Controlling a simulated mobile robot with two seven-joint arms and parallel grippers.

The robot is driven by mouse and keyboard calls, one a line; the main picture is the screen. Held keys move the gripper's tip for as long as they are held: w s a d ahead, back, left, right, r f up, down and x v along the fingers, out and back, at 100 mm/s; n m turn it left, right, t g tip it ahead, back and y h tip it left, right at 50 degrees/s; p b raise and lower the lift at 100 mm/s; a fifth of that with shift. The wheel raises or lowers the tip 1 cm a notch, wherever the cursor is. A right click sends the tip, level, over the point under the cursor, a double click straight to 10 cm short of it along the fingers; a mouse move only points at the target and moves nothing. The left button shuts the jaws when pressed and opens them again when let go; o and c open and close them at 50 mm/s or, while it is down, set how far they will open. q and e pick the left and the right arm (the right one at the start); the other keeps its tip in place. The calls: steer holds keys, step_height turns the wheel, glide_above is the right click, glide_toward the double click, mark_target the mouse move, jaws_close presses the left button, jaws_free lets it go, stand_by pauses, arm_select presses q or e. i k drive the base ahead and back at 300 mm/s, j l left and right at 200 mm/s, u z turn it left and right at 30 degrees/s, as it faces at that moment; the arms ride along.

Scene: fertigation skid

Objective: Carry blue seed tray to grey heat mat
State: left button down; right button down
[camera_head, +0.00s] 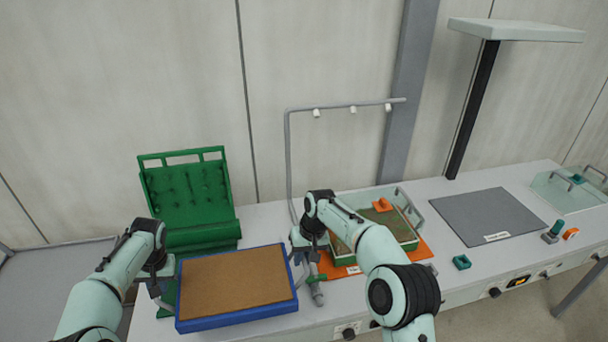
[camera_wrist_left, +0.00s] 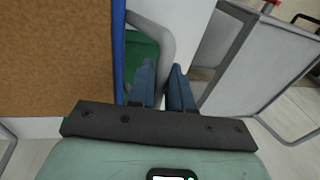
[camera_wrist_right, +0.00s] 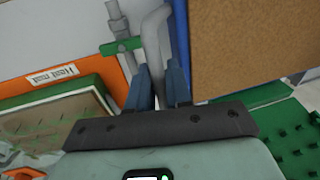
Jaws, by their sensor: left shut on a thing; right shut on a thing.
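The blue seed tray (camera_head: 238,315) is filled with brown soil and looks level at the front left of the bench. Its blue edge shows in the left wrist view (camera_wrist_left: 119,50) and the right wrist view (camera_wrist_right: 181,40). My left gripper (camera_head: 162,288) is shut on the grey handle at its left end. My right gripper (camera_head: 306,264) is shut on the grey handle at its right end. I cannot tell whether the tray's underside touches the bench. The grey heat mat (camera_head: 487,215) lies flat and bare on the right half of the bench.
An orange mat (camera_head: 425,250) holding a green-rimmed tray (camera_head: 405,242) lies between the blue tray and the grey mat, partly hidden by my right arm. A grey pipe frame (camera_head: 289,160) rises behind. A green rack (camera_head: 190,195) stands left. A small green block (camera_head: 461,262) sits in front.

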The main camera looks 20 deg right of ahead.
mark_target(493, 218)
steer(key=k+l, duration=0.1)
steer(key=l, duration=0.4)
steer(key=k+l, duration=0.1)
steer(key=l, duration=0.4)
steer(key=k+l, duration=0.1)
steer(key=l, duration=0.4)
steer(key=k+l+u, duration=0.1)
steer(key=l, duration=0.4)
steer(key=k+l, duration=0.1)
steer(key=l, duration=0.4)
steer(key=l+u, duration=0.1)
steer(key=l, duration=0.9)
steer(key=i, duration=0.05)
